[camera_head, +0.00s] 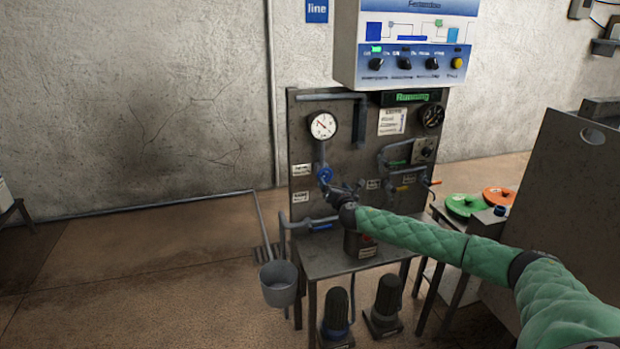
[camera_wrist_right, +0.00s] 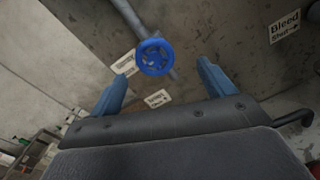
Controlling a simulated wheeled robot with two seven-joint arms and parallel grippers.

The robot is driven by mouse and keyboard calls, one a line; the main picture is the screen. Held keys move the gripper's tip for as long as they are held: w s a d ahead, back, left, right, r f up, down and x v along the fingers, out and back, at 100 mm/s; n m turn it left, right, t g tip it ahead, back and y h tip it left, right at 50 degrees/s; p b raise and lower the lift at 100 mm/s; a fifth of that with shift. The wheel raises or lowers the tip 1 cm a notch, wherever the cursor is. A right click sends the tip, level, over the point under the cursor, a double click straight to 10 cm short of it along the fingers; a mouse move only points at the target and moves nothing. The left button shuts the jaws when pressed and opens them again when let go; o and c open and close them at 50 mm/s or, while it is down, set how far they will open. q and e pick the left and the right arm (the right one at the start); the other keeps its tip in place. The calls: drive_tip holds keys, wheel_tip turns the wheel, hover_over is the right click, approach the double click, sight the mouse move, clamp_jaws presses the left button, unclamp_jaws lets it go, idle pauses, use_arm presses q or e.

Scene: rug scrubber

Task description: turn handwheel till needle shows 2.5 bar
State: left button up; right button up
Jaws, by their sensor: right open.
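The blue handwheel (camera_head: 324,174) sits on a grey pipe on the dark panel, below the round white gauge (camera_head: 322,126). The gauge's needle is too small to read exactly. My right gripper (camera_head: 330,188) is just below and in front of the handwheel in the head view. In the right wrist view the handwheel (camera_wrist_right: 155,57) stands ahead of the two blue fingers, between their lines and nearer the left one. The right gripper (camera_wrist_right: 162,88) is open, with nothing between its fingers. My left gripper is not in view.
The panel (camera_head: 345,165) carries pipes, labels and other valves close to the wheel. A control box (camera_head: 402,45) hangs above. A grey bucket (camera_head: 278,284) is at the lower left, and a metal table (camera_head: 330,262) stands below. Floor at left is clear.

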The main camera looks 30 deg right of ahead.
sight(326, 177)
drive_tip(key=w+n, duration=0.1)
drive_tip(key=w, duration=0.1)
drive_tip(key=w+n+p, duration=0.1)
drive_tip(key=w, duration=0.1)
drive_tip(key=w+d+n+p, duration=0.1)
drive_tip(key=w, duration=0.1)
drive_tip(key=shift+y, duration=0.3)
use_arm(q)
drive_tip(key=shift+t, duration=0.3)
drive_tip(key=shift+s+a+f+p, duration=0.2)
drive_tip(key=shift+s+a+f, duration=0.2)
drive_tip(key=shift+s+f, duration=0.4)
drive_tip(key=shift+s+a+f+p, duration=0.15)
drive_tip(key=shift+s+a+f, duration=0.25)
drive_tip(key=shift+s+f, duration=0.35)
use_arm(e)
drive_tip(key=shift+x, duration=0.85)
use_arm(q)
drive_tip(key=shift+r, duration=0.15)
use_arm(e)
drive_tip(key=shift+f, duration=0.1)
drive_tip(key=shift+a, duration=0.1)
drive_tip(key=c, duration=1)
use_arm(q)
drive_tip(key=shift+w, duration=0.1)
